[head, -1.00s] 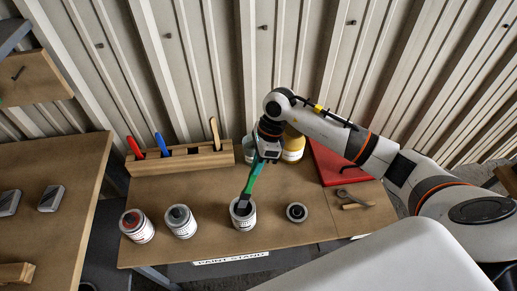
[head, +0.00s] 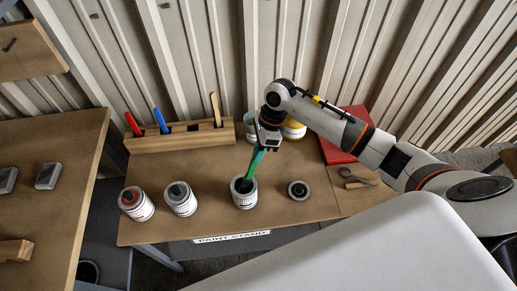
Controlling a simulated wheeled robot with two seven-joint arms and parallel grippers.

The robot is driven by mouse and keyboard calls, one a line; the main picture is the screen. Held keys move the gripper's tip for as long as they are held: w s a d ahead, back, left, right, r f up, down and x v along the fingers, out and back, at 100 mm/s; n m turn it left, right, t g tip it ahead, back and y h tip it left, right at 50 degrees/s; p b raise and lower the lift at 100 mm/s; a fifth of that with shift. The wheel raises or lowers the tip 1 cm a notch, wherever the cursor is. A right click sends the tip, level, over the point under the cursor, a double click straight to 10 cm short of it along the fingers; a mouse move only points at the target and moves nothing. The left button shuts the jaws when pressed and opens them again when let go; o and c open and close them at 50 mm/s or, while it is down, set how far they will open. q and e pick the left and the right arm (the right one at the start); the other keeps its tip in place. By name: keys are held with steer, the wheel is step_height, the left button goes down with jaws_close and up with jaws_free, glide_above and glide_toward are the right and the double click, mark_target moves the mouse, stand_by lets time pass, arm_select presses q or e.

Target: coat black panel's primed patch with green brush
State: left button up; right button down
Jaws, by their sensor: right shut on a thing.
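My right gripper (head: 269,143) is shut on the green brush (head: 256,163) above the paint stand. The brush points down, tilted slightly, with its dark bristle end inside the mouth of an open white can (head: 245,198). The can's contents look dark, and the bristle tip is hidden inside. The black panel with its primed patch is not recognizable in this view. My left gripper is not in view.
Two more cans, one red-marked (head: 136,205) and one grey-topped (head: 180,200), stand left of the open can. A round lid (head: 299,190) lies to its right. A wooden rack (head: 180,139) holds red, blue and wooden handles. A red item (head: 336,148) lies behind.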

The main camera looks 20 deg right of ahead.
steer(key=shift+f+b, duration=0.45)
steer(key=shift+b, duration=0.05)
stand_by(0.8)
steer(key=shift+s+f+b, duration=0.1)
steer(key=shift+f+b, duration=0.05)
steer(key=shift+b, duration=0.15)
stand_by(1.5)
steer(key=shift+r+p, duration=0.65)
steer(key=shift+r, duration=0.45)
steer(key=shift+r+p, duration=1.15)
steer(key=shift+r, duration=1.35)
